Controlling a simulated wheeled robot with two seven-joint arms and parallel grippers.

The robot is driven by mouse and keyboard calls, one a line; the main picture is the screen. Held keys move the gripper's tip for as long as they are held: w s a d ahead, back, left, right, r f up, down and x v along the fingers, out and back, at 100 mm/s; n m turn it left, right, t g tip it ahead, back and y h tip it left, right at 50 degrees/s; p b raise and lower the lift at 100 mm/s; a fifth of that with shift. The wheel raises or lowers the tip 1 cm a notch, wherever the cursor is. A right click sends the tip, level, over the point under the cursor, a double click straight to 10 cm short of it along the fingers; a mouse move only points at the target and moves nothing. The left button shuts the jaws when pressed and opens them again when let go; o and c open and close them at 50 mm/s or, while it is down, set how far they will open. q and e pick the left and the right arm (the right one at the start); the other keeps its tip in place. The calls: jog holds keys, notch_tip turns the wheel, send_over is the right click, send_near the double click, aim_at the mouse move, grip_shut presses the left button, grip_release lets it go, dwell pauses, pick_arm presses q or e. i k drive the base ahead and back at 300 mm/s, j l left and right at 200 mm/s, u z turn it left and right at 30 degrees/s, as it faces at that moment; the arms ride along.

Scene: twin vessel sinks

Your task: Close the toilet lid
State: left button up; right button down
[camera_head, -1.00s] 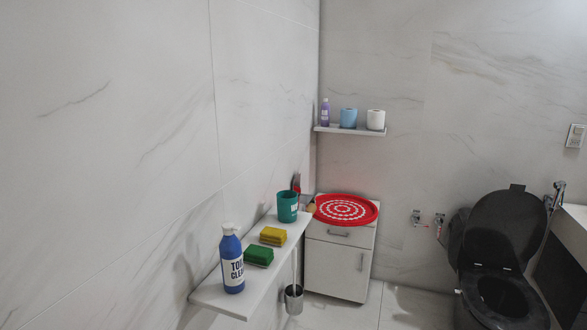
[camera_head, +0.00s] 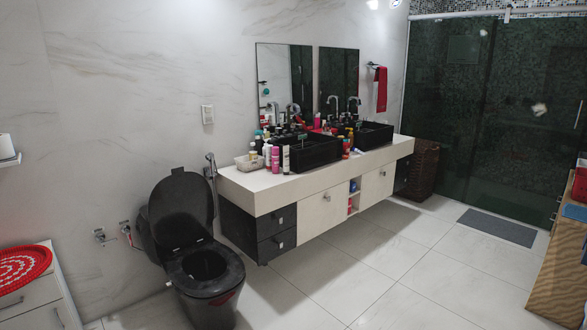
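The black toilet (camera_head: 207,285) stands against the back wall, left of the middle in the head view. Its lid (camera_head: 181,211) is raised and leans back toward the wall. The seat ring (camera_head: 232,265) lies flat on the bowl, with the dark opening showing. Neither of my grippers is in the head view.
A long vanity (camera_head: 318,205) with two black vessel sinks and many bottles stands right of the toilet. A white cabinet with a red mat (camera_head: 22,268) is at the left. A wooden piece (camera_head: 560,265) is at the right edge. The tiled floor (camera_head: 370,270) between is clear.

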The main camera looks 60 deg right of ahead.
aim_at(181, 208)
jog(key=z, duration=1.4)
jog(key=i+l+u, duration=0.1)
jog(key=i, duration=0.25)
jog(key=i+l+u, duration=0.1)
jog(key=i+l, duration=0.15)
jog(key=i, duration=0.05)
